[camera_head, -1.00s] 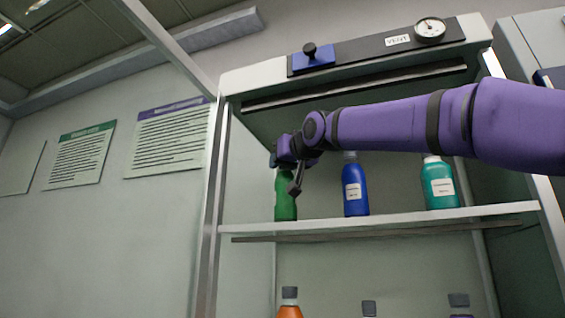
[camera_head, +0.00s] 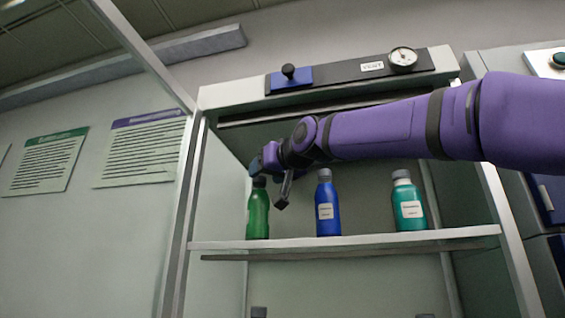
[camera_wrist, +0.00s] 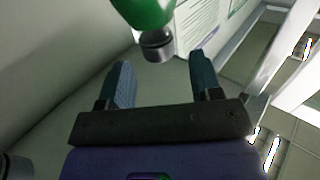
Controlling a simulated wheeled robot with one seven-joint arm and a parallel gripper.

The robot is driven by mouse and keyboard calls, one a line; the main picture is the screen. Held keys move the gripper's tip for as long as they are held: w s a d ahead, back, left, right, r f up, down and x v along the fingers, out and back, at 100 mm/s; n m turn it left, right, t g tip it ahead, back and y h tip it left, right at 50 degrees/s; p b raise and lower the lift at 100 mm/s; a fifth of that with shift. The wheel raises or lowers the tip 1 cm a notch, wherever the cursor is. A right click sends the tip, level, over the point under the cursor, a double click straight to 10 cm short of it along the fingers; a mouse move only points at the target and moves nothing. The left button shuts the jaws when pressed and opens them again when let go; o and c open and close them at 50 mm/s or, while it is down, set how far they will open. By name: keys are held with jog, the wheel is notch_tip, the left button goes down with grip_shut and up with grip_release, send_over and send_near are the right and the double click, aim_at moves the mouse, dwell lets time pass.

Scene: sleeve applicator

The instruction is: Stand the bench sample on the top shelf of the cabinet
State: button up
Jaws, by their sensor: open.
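A green bottle (camera_head: 258,214) with a dark cap stands upright at the left of the cabinet's top shelf (camera_head: 350,240). My gripper (camera_head: 270,187) is open at the top of this bottle, one finger hanging to the right of its cap. In the wrist view the green bottle (camera_wrist: 143,10) enters from the top edge, and its grey cap lies just beyond and between the spread fingers of my gripper (camera_wrist: 161,66). Nothing shows clamped between the fingers. No label shows on the green bottle, so I cannot read what it is.
A blue bottle (camera_head: 327,208) and a teal bottle (camera_head: 408,207) stand to the right on the same shelf. The cabinet's raised front edge with a gauge (camera_head: 403,60) is above my arm. The left frame post (camera_head: 186,190) is close to the green bottle.

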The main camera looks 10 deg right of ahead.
jog(key=v, duration=0.7)
jog(key=shift+f, duration=0.1)
